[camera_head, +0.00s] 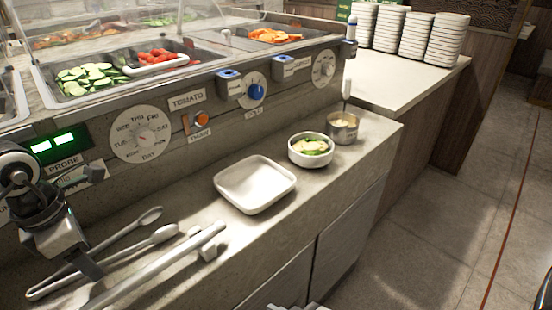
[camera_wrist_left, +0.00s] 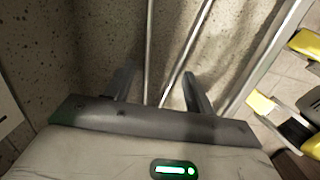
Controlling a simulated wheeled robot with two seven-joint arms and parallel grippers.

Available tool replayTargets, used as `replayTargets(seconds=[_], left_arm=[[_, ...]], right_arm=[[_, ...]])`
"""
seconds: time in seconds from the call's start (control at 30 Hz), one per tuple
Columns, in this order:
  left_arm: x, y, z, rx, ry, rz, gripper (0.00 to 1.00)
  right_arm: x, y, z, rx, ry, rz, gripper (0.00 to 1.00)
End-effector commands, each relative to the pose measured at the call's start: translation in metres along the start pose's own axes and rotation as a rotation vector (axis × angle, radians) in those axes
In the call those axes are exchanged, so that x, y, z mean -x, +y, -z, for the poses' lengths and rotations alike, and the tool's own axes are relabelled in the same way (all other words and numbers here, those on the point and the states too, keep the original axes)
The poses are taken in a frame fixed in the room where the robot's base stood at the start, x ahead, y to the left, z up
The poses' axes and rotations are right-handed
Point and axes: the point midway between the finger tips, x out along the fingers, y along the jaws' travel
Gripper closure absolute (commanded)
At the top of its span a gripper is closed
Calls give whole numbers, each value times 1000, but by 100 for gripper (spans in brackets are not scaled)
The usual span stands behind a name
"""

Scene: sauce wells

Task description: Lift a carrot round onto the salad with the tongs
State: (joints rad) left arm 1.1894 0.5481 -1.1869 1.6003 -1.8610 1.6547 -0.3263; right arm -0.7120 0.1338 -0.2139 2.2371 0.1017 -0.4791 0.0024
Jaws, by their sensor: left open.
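The metal tongs (camera_head: 112,262) lie on the counter ledge at the lower left, their two arms spread apart. My left gripper (camera_head: 84,262) is over the arms of the tongs. In the left wrist view the gripper (camera_wrist_left: 160,80) is open, and the two thin tong arms (camera_wrist_left: 150,48) run between its fingers; I cannot tell whether they touch. The orange carrot rounds (camera_head: 275,36) are in a pan at the back of the counter. The salad (camera_head: 311,146) is in a white round bowl (camera_head: 310,160) on the ledge.
A white square plate (camera_head: 254,187) lies between the tongs and the bowl. A metal pot (camera_head: 343,130) with a handle stands behind the bowl. A rail (camera_head: 160,272) runs along the front edge. A clear guard (camera_head: 110,25) covers cucumber (camera_head: 90,78) and tomato (camera_head: 155,57).

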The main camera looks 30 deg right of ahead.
Motion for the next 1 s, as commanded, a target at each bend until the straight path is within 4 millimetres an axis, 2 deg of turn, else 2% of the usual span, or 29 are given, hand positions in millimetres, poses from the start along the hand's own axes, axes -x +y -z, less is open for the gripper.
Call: replayTargets(seconds=[0.1, 0.43, 0.53, 0.57, 0.83, 1.0], left_arm=[[-6, 0, 0, 0, 0, -1, 46], [-6, 0, 0, 0, 0, -1, 46], [-6, 0, 0, 0, 0, -1, 74], [-6, 0, 0, 0, 0, -1, 78], [-4, 0, 0, 0, -1, -1, 78], [19, 1, -3, 0, -2, -4, 78]], right_arm=[[-1, 0, 0, 4, 10, 1, 80], [0, -1, 3, 10, 17, 4, 80], [0, -1, 3, 10, 16, 5, 80], [0, -1, 2, 10, 15, 5, 80], [0, -1, 2, 9, 12, 6, 80], [6, -3, 10, 4, 2, 6, 80]])
